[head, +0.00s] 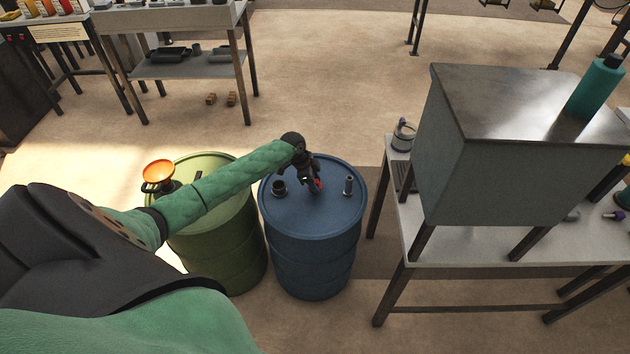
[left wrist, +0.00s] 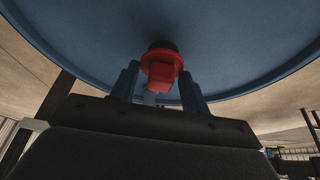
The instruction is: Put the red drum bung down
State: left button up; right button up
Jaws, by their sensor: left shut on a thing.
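The red drum bung (head: 318,185) is at the top of the blue drum (head: 313,250), near the middle of its lid. My left gripper (head: 312,181) reaches down over the lid and is shut on the bung. In the left wrist view the bung (left wrist: 161,72) shows a red head and a dark round part, between the two fingers, close to the blue lid (left wrist: 230,45). I cannot tell whether it touches the lid. My right gripper is not in view.
A green drum (head: 225,255) with an orange funnel (head: 158,172) stands left. A workbench (head: 420,238) with a large metal box (head: 500,165) stands right.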

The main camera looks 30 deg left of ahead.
pick_arm(q)
jog(key=shift+f, duration=0.15)
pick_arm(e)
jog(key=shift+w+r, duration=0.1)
pick_arm(q)
jog(key=o, duration=1.1)
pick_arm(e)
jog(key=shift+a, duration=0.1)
pick_arm(q)
jog(key=shift+r, duration=0.2)
jog(key=shift+a+r, duration=0.25)
jog(key=shift+r, duration=0.15)
jog(key=shift+b+v, duration=1.35)
jog(key=shift+v, duration=4.15)
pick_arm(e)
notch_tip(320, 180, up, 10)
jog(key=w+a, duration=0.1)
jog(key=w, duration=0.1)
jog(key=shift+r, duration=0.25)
pick_arm(q)
jog(key=shift+d, duration=0.1)
